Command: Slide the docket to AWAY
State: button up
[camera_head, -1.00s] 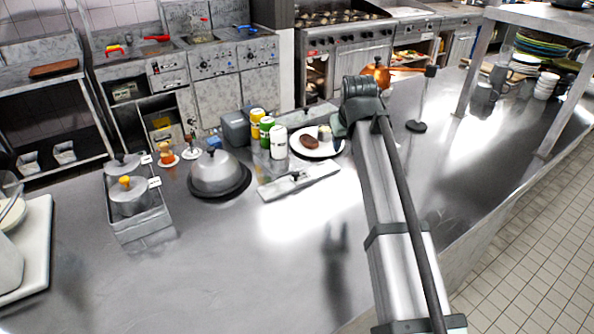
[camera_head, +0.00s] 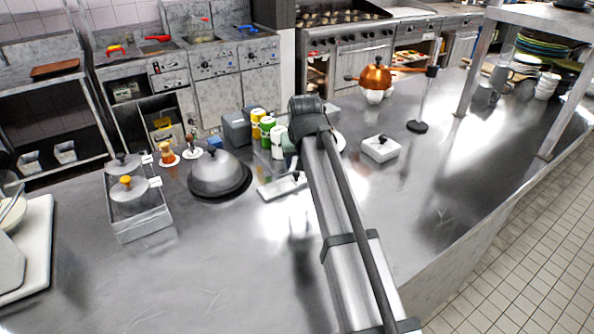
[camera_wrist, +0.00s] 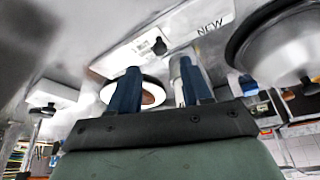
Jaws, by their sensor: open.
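A flat pale rail (camera_head: 276,190) with a small dark knob (camera_head: 297,176) lies on the steel counter in the head view. My arm hides its right part. In the wrist view the rail (camera_wrist: 185,25) crosses the top and bears the word NEW, with the dark knob (camera_wrist: 159,46) near its edge. I cannot make out the word AWAY or a separate docket. My gripper (camera_wrist: 160,88) shows two blue fingers, apart and empty. The knob appears beyond the fingertips, in line with the gap, and no contact shows. In the head view my arm hides the fingers.
A domed cloche (camera_head: 217,172) stands left of the rail, with several bottles (camera_head: 277,140) behind. A white box (camera_head: 370,149) with a black knob stands to the right, and a copper kettle (camera_head: 375,77) farther back. The front counter is clear.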

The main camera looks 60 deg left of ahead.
aim_at(297, 173)
jog(key=shift+x, duration=3.1)
grip_shut()
jog(key=shift+w, duration=0.1)
